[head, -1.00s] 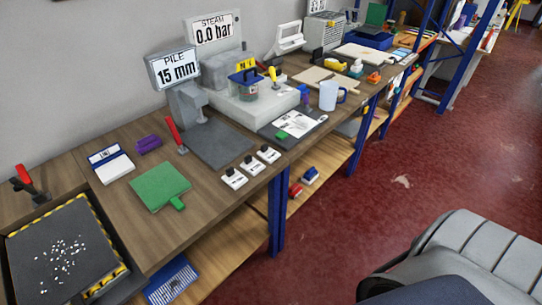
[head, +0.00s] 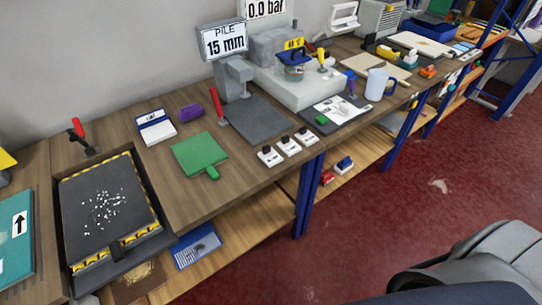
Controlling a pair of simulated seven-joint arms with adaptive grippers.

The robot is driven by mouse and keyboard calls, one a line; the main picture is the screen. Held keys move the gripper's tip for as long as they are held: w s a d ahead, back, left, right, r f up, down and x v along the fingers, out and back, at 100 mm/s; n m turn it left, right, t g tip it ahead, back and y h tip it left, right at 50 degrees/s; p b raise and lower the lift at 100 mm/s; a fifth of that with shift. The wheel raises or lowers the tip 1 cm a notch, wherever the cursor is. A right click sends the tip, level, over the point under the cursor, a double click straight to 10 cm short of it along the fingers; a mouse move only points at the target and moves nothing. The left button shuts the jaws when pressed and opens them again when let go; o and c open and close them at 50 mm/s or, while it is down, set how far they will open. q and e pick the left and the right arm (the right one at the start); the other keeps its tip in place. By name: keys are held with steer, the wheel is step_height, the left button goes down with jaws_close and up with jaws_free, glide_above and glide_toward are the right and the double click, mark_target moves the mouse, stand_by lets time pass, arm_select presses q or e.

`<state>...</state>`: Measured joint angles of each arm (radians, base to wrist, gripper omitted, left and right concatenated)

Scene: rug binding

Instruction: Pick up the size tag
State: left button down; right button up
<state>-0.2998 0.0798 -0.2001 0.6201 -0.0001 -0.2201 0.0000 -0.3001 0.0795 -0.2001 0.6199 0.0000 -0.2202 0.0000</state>
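I cannot tell for certain which thing is the size tag. Three small white pieces with black parts lie in a row near the bench's front edge: a left one (head: 270,156), a middle one (head: 289,146) and a right one (head: 306,135). Any print on them is too small to read. A white sheet with dark marks (head: 342,108) lies on a dark board farther along the bench. Neither of my grippers is in view.
A green board (head: 200,153) lies left of the white pieces, and a dark plate (head: 257,122) lies behind them. The PILE 15 mm display (head: 223,41) stands behind. A black tray with white bits (head: 103,210) is at left. Bare wood (head: 220,195) lies in front.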

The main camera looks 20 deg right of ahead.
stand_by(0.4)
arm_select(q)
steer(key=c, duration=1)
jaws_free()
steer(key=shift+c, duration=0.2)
